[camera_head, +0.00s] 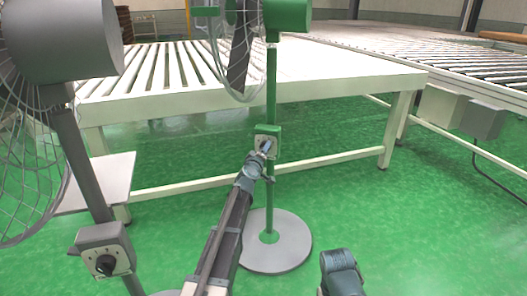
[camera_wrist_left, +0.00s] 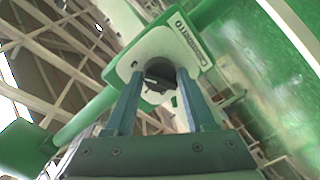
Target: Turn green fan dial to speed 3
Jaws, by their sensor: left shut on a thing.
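The green fan stands at the centre, with a green pole (camera_head: 271,85) on a round grey base (camera_head: 275,242). Its control box (camera_head: 267,131) is halfway up the pole. In the left wrist view the box (camera_wrist_left: 190,38) has a white face and a dark dial (camera_wrist_left: 159,73). My left gripper (camera_head: 262,152) reaches up to the box from below, and its two fingers (camera_wrist_left: 160,100) are shut on the dial from either side. The speed marks are too small or hidden to read. My right gripper (camera_head: 340,270) is low at the bottom, away from the fan; its fingertips cannot be made out.
A grey fan stands close on the left, with its own control box and black dial (camera_head: 105,263). A white slatted table (camera_head: 330,90) is behind the green fan. A roller conveyor (camera_head: 450,62) is at the right. Green floor (camera_head: 420,240) is free at the right front.

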